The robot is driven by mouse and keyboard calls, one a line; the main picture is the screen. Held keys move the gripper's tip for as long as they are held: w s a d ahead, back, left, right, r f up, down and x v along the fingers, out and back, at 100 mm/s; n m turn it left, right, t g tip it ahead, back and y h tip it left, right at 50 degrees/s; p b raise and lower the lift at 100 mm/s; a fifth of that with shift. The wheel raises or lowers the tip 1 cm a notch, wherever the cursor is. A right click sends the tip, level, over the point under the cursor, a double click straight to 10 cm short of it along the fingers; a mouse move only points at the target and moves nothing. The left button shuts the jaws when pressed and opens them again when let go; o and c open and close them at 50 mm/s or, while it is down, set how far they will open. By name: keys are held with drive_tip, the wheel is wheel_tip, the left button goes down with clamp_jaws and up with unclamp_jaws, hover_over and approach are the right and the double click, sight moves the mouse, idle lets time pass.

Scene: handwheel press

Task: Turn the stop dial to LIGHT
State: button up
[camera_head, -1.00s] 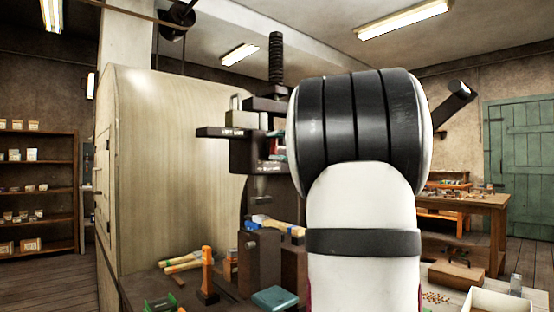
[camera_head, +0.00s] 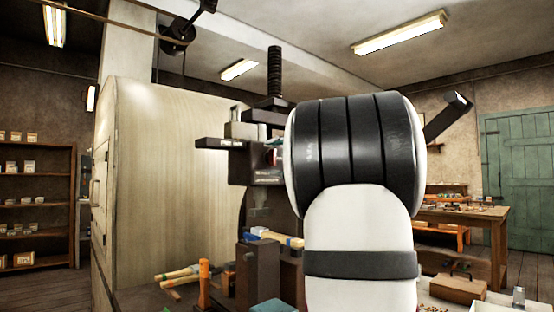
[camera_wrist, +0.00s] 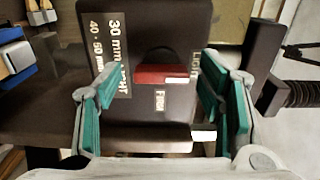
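The stop dial (camera_wrist: 164,74) shows in the wrist view as a dark round knob with a red bar lying level across the picture. A FIRM label (camera_wrist: 160,100) sits just below it. A LIGHT label (camera_wrist: 195,66) stands to its right, partly covered by a finger. I cannot tell which label the dial points to. My gripper (camera_wrist: 158,66) is open, with a teal-padded finger on each side of the dial; I see gaps and no clear contact. In the head view my arm hides the gripper and the dial.
The dark press (camera_head: 262,163) with its upright screw (camera_head: 275,72) stands left of my arm. A plate (camera_wrist: 112,45) printed with millimetre settings is left of the dial. Tools (camera_head: 182,273) lie on the bench below. A wooden workbench (camera_head: 465,217) stands at the back right.

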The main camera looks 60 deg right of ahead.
drive_tip(key=v, duration=1.2)
drive_tip(key=shift+a, duration=0.1)
idle(0.4)
